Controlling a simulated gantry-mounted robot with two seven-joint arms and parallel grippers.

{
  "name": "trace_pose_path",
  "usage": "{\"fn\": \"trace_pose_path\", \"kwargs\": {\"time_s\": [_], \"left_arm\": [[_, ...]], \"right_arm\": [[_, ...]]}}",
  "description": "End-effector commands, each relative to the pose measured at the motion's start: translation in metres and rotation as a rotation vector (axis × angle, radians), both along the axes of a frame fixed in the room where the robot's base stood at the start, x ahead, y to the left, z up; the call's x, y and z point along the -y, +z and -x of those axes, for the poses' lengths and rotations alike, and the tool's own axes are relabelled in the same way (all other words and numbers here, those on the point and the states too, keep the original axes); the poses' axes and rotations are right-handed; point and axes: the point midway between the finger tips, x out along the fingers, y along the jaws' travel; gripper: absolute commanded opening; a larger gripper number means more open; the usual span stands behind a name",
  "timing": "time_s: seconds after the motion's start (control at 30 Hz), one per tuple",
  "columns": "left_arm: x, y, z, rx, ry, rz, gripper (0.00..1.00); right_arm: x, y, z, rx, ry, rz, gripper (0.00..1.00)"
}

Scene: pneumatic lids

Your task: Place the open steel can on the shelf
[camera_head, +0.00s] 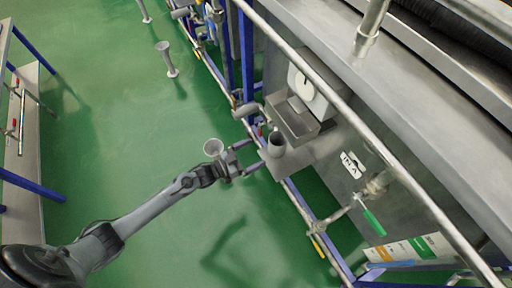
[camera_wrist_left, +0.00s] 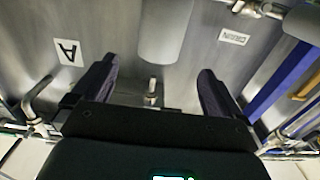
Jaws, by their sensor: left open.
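A grey steel can (camera_head: 276,145) with a dark open top stands upright on or over a narrow steel ledge (camera_head: 311,153) at the side of the machine. My left gripper (camera_head: 257,155) reaches in from the left, its two fingers apart and pointing at the can. The can is at or just past the fingertips; I cannot tell whether they touch it. In the left wrist view the rounded grey can (camera_wrist_left: 165,30) shows at the top, between and beyond the dark open fingers of my left gripper (camera_wrist_left: 155,78). My right gripper is not in view.
A steel box (camera_head: 292,122) and a white round-faced unit (camera_head: 308,92) sit behind the can. A long pipe rail (camera_head: 345,107) crosses above the ledge. A green-handled valve (camera_head: 371,219) is at lower right. The green floor (camera_head: 120,130) is mostly clear at left.

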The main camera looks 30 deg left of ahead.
Motion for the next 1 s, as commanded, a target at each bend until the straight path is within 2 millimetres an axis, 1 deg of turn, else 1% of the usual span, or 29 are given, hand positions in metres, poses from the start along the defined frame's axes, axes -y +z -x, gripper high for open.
{"fn": "trace_pose_path", "kwargs": {"time_s": [0.13,0.23,0.4,0.47,0.57,0.67,0.77,1.0], "left_arm": [[-0.003,0.000,0.007,-0.003,0.001,-0.002,1.00],[0.002,-0.001,0.009,-0.021,0.012,-0.015,1.00],[0.023,-0.005,0.017,-0.118,0.072,-0.081,1.00],[0.031,-0.005,0.023,-0.174,0.104,-0.117,1.00],[0.042,-0.003,0.039,-0.291,0.165,-0.186,1.00],[0.047,0.002,0.064,-0.434,0.229,-0.256,1.00],[0.045,0.011,0.096,-0.585,0.283,-0.320,1.00],[0.033,0.042,0.183,-0.929,0.347,-0.420,1.00]], "right_arm": [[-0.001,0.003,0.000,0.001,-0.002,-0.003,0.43],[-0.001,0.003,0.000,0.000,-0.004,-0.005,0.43],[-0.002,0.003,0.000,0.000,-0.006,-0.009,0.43],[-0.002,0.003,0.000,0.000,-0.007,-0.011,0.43],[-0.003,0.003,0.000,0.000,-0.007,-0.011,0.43],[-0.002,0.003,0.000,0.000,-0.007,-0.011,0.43],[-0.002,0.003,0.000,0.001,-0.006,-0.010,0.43],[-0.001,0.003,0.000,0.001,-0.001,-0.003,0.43]]}}
